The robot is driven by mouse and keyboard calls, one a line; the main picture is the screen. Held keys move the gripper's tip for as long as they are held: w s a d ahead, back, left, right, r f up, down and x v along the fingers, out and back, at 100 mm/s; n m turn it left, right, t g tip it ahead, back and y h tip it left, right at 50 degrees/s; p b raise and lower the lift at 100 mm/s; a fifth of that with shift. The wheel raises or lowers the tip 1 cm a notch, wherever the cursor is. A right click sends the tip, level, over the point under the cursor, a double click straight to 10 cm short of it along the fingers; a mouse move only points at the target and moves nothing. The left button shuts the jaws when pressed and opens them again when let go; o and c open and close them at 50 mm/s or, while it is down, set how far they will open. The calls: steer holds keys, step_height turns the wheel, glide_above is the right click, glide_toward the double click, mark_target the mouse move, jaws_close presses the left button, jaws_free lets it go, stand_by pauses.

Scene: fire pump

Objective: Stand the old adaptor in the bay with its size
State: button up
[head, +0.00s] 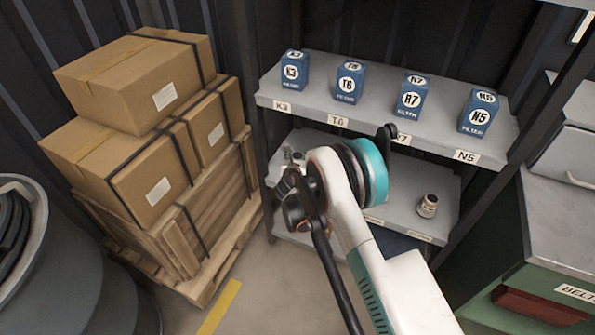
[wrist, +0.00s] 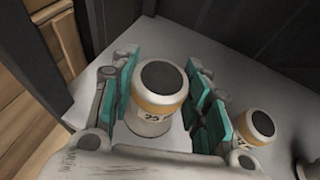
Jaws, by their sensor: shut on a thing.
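In the wrist view, an adaptor (wrist: 160,92) with a dark round top, pale body and yellow band reading "25" stands between the teal pads of my gripper (wrist: 172,100). My gripper is shut on it. Whether its base touches the grey shelf is unclear. A second adaptor (wrist: 256,128) with a yellow band stands to its right, outside the fingers; its label is only partly readable. In the head view, my gripper (head: 287,165) is at the left end of the lower shelf, and my wrist hides much of that area. An adaptor (head: 428,205) stands at this shelf's right.
The lower shelf (head: 395,220) has small labels on its front edge, too small to read. The upper shelf (head: 375,118) above holds several blue filter boxes. Stacked cartons (head: 140,110) on a pallet stand left, a green cabinet (head: 545,255) right. A shelf post is close to my gripper.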

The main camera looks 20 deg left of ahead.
steer(key=shift+f+b, duration=0.8)
steer(key=shift+f, duration=1.7)
steer(key=shift+f, duration=0.1)
steer(key=o, duration=1.3)
steer(key=shift+s+r, duration=0.25)
steer(key=p+v, duration=0.3)
steer(key=v, duration=0.8)
steer(key=shift+s+d, duration=0.15)
steer(key=shift+s, duration=0.15)
